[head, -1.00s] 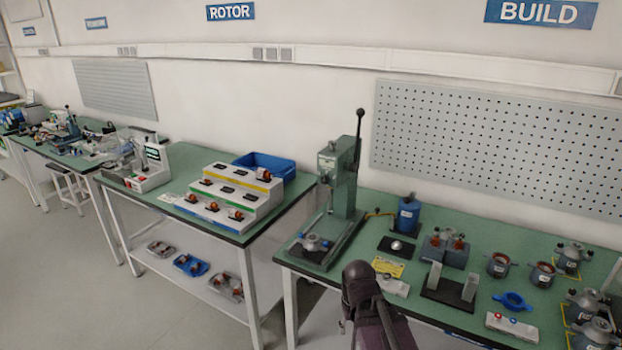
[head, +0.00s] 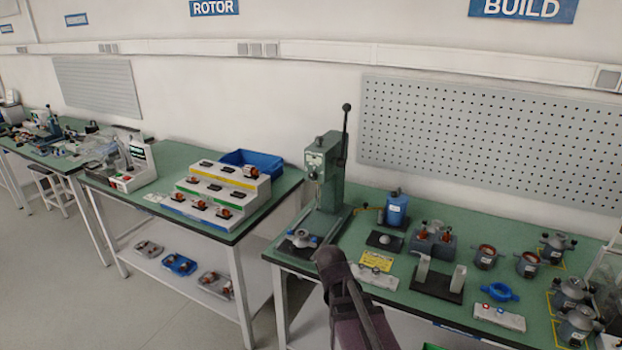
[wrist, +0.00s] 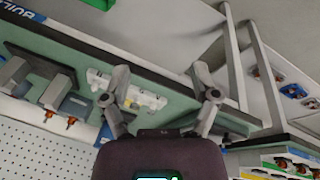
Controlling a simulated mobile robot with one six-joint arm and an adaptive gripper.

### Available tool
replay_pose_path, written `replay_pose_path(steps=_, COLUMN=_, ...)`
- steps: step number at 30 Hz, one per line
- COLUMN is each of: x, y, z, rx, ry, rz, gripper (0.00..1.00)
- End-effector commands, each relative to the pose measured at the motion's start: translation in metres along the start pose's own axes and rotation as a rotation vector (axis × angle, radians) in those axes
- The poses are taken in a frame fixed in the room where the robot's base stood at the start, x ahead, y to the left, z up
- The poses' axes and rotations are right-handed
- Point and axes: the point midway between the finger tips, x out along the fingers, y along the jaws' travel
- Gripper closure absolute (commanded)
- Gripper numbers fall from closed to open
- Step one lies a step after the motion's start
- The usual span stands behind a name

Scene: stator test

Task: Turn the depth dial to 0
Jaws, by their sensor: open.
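The green lever press (head: 331,180) stands at the left end of the right-hand bench. A small pale round face (head: 314,159) on its head may be the depth dial; its marks and setting are too small to read. My gripper (wrist: 160,79) shows in the wrist view with its two fingers spread and nothing between them. In the head view my arm rises in front of the bench, right of the press base, and the fingers cannot be made out there. My gripper is apart from the press.
A stepped rack (head: 222,191) stands on the left bench. Floor shows at left.

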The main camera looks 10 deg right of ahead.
Motion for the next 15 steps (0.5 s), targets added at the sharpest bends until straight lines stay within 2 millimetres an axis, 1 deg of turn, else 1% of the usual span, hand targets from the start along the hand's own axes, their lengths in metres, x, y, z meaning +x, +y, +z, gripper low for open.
replay_pose_path(steps=1, x=-0.001, y=0.0, z=-0.019, rx=0.03, ry=0.04, rz=0.048, gripper=0.22)
replay_pose_path(steps=5, x=-0.008, y=0.004, z=-0.062, rx=0.124, ry=0.173, rz=0.177, gripper=0.22)
replay_pose_path(steps=6, x=-0.011, y=0.004, z=-0.075, rx=0.151, ry=0.221, rz=0.213, gripper=0.22)
replay_pose_path(steps=8, x=-0.018, y=0.003, z=-0.096, rx=0.189, ry=0.296, rz=0.261, gripper=0.22)
replay_pose_path(steps=9, x=-0.024, y=0.002, z=-0.109, rx=0.212, ry=0.349, rz=0.29, gripper=0.22)
replay_pose_path(steps=11, x=-0.033, y=-0.001, z=-0.129, rx=0.244, ry=0.431, rz=0.329, gripper=0.22)
replay_pose_path(steps=15, x=-0.058, y=-0.013, z=-0.175, rx=0.303, ry=0.631, rz=0.394, gripper=0.22)
